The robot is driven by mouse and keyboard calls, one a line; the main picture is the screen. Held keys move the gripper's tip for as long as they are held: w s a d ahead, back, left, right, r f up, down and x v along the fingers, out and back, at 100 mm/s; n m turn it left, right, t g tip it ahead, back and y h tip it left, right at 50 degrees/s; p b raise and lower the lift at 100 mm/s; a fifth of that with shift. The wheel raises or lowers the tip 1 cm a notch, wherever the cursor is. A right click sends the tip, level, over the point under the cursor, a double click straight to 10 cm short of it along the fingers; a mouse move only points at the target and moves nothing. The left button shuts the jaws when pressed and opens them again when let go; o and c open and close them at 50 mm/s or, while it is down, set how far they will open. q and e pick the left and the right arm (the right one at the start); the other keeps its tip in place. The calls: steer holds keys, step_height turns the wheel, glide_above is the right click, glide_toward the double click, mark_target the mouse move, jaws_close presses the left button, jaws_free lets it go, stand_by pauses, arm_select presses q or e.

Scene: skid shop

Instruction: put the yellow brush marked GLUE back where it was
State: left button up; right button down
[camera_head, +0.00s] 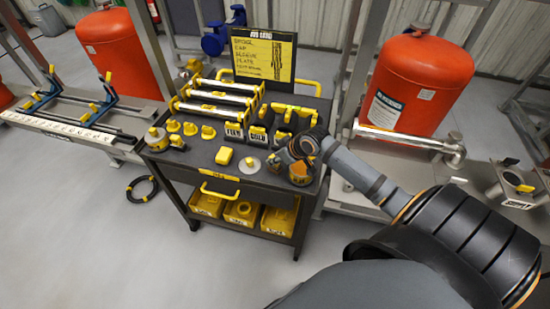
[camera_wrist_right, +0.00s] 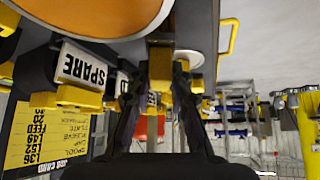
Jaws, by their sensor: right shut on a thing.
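My right gripper (camera_head: 280,158) is low over the front right of the dark cart top, beside a pot with an orange top (camera_head: 300,173). In the right wrist view its fingers (camera_wrist_right: 160,85) are shut on a yellow piece (camera_wrist_right: 160,62), which I take to be the brush. Its GLUE marking and lower end cannot be made out. In the head view the gripper hides most of it. In the wrist view a large orange disc (camera_wrist_right: 95,12) is close at the upper left. My left gripper is not in view.
A job card board (camera_head: 263,57) stands at the back.

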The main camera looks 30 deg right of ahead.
steer(key=shift+f, duration=0.1)
steer(key=c, duration=1.2)
jaws_free()
steer(key=shift+r, duration=0.25)
steer(key=p+v, duration=0.9)
steer(key=v, duration=0.3)
steer(key=shift+f+p, duration=0.1)
steer(key=shift+p, duration=0.2)
